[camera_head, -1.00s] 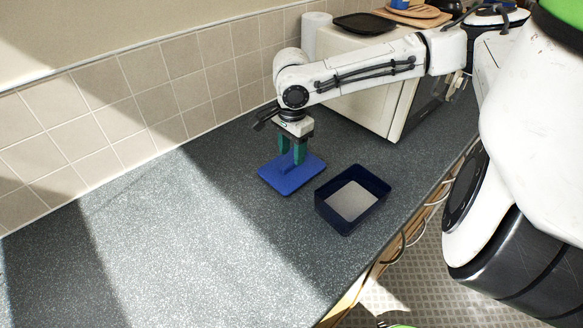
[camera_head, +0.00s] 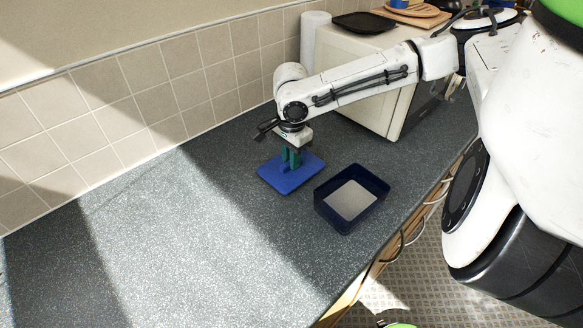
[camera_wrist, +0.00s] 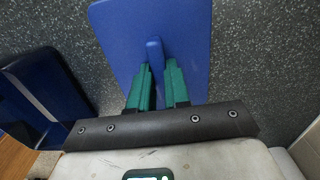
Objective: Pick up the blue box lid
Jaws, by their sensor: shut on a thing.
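The blue box lid (camera_head: 284,178) lies flat on the grey counter in the head view. In the wrist view the lid (camera_wrist: 190,35) is a flat blue plate with a raised handle (camera_wrist: 153,46) in its middle. My gripper (camera_head: 291,160) is above the lid, pointing down. Its green fingers (camera_wrist: 159,80) are on either side of the handle and shut on it. The fingertips hide part of the handle. The open dark blue box (camera_head: 334,216) stands just right of the lid, with a pale grey bottom. Its side also shows at the left in the wrist view (camera_wrist: 42,97).
The tiled wall (camera_head: 165,92) bounds the back. The sunlit counter at left (camera_head: 185,235) is clear.

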